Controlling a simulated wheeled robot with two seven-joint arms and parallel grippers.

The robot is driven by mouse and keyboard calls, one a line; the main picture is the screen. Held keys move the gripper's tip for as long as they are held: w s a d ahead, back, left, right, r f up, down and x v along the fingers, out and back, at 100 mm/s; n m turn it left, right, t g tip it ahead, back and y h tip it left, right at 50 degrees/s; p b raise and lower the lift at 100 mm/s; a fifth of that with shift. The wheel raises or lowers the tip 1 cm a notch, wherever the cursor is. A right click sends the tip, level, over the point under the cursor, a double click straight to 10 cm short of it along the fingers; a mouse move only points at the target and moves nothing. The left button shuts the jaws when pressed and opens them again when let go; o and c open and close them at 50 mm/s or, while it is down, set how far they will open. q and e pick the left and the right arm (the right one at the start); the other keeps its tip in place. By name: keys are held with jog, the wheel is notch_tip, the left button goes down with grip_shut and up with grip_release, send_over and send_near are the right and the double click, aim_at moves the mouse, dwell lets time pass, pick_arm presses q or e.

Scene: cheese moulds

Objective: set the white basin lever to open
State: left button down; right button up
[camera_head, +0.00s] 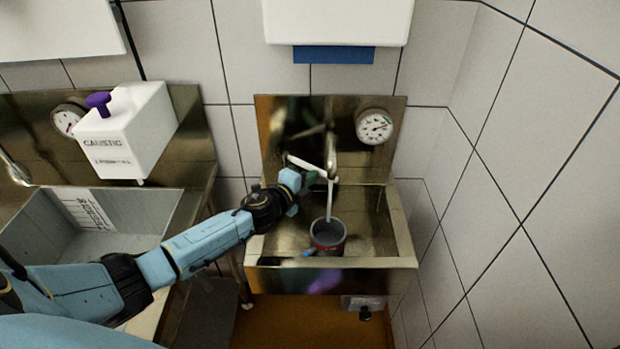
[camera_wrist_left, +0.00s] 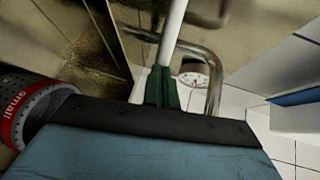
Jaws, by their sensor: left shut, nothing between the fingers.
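The white lever (camera_head: 306,164) is a thin pale bar by the tap of the small steel basin (camera_head: 404,240). In the left wrist view the white lever (camera_wrist_left: 173,32) runs up just beyond my fingertips. My left gripper (camera_head: 305,180) is at the lever, its green fingers (camera_wrist_left: 162,88) shut with nothing between them. Whether they touch the lever I cannot tell. The chrome tap spout (camera_head: 331,150) bends down beside the lever. A pale vertical strip (camera_head: 329,200) runs from the spout to the cup; whether it is water I cannot tell. My right gripper is not in view.
A dark cup with a red band (camera_head: 327,236) stands in the basin; it shows at the left wrist view's left edge (camera_wrist_left: 30,112). A round gauge (camera_head: 375,126) is on the backsplash. A white caustic container (camera_head: 126,132) stands by the left sink (camera_head: 140,208). A tiled wall closes the right.

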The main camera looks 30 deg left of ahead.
aim_at(321, 171)
pick_arm(q)
jog(key=w+n+y, duration=0.1)
jog(key=w+d+n+y+b, duration=0.1)
jog(key=w+y, duration=0.1)
jog(key=shift+w+d+b, duration=0.2)
jog(key=shift+w+b, duration=0.1)
dwell(0.5)
